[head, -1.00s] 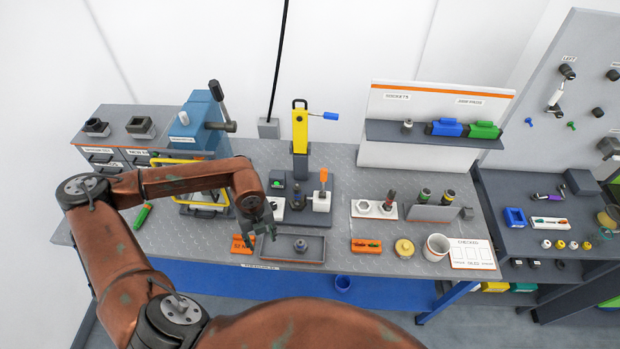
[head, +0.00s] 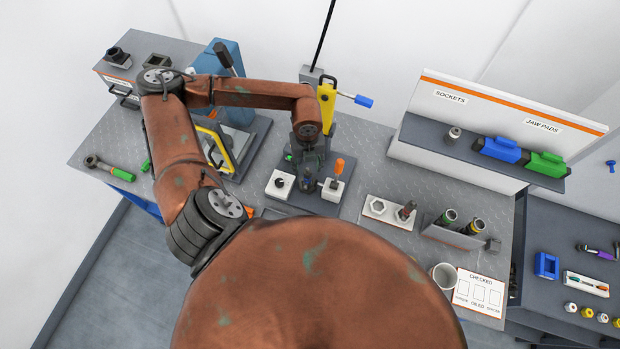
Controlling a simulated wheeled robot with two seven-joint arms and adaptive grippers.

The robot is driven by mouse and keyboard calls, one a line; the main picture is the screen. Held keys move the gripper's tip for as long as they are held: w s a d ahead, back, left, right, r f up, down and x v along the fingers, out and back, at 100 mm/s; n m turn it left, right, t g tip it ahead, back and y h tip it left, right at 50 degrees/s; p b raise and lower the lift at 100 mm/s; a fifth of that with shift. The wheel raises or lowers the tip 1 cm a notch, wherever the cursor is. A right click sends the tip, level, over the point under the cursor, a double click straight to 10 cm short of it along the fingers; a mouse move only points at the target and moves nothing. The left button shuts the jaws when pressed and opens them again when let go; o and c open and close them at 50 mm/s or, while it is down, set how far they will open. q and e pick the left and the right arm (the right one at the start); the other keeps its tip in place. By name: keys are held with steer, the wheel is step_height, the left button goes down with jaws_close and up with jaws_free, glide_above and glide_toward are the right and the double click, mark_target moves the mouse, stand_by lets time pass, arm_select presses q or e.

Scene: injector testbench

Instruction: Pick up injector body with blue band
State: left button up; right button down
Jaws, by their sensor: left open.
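A dark upright body with a bluish tint (head: 308,183) stands in the middle of the dark press fixture (head: 345,203); it appears to be the injector body with the blue band, though the band is too small to make out clearly. My left gripper (head: 308,163) is open, pointing down just above this body. Its dark fingers partly hide the body's top, and I cannot tell whether they touch it. A body with a red band (head: 405,212) stands at the white hex block. Bodies with a green band (head: 447,217) and a yellow band (head: 471,228) stand in the grey rack.
The yellow press column (head: 327,105) with its blue handle (head: 363,101) rises close behind the gripper. A white cup (head: 443,275) stands right. My copper arm hides the front of the bench.

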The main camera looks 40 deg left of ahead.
mark_target(307, 182)
arm_select(q)
step_height(307, 182, down, 4)
steer(key=shift+f+p, duration=0.25)
steer(key=shift+p, duration=0.7)
steer(key=shift+s+f, duration=0.1)
steer(key=shift+f, duration=0.2)
arm_select(e)
steer(key=shift+w+d+r, duration=0.1)
steer(key=shift+w+r, duration=0.3)
steer(key=shift+r, duration=0.2)
steer(key=shift+w+d+r, duration=0.1)
steer(key=shift+w+r, duration=0.25)
steer(key=shift+r, duration=0.2)
arm_select(q)
steer(key=shift+c, duration=0.2)
steer(key=c, duration=0.8)
jaws_close()
arm_select(e)
steer(key=shift+s+a, duration=0.2)
steer(key=shift+a, duration=0.05)
